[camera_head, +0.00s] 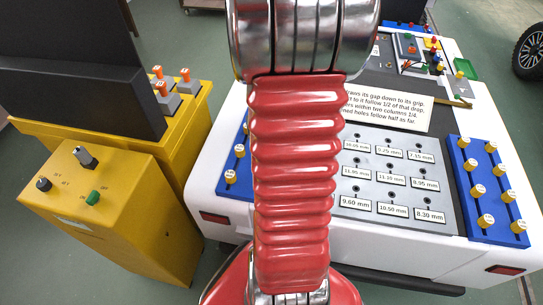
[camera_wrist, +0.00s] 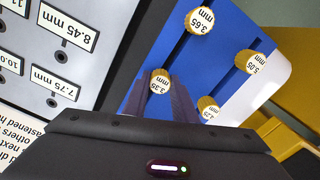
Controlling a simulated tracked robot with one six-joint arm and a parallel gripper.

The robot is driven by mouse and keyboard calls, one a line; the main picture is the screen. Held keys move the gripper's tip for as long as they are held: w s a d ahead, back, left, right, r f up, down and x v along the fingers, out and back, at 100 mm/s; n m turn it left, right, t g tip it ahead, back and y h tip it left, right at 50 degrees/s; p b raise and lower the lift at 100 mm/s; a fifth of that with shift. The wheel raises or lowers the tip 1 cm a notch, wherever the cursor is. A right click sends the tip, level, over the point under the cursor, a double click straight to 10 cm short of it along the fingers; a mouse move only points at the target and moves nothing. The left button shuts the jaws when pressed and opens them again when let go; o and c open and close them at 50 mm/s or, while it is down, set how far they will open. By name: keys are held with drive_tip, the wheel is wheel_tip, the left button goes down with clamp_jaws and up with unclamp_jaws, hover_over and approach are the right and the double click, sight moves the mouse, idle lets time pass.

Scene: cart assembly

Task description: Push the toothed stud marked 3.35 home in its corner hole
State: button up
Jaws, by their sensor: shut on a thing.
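The toothed stud marked 3.35 (camera_wrist: 159,82) has a yellow ridged head and a white top. In the wrist view it sits between the dark fingers of my gripper (camera_wrist: 161,88), which is shut on it. The stud shows over the blue rack (camera_wrist: 222,48), near its edge by the grey panel (camera_wrist: 75,72). Its shank is hidden, so I cannot tell whether it is seated in the rack or lifted. The head view shows the grey panel (camera_head: 428,218) with labelled holes. My red arm hides the gripper and part of the left blue rack there. I cannot tell which corner hole is the stud's.
Other yellow studs marked 3.65 (camera_wrist: 199,21), 5.05 (camera_wrist: 249,62) and 4.25 (camera_wrist: 208,106) stand close by. The right blue rack (camera_head: 462,187) holds several studs. A yellow cabinet (camera_head: 112,215) stands left of the white cart (camera_head: 415,255), with grey floor between.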

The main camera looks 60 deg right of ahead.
drive_tip(key=shift+c, duration=0.6)
drive_tip(key=shift+r, duration=2.2)
drive_tip(key=shift+w, duration=0.1)
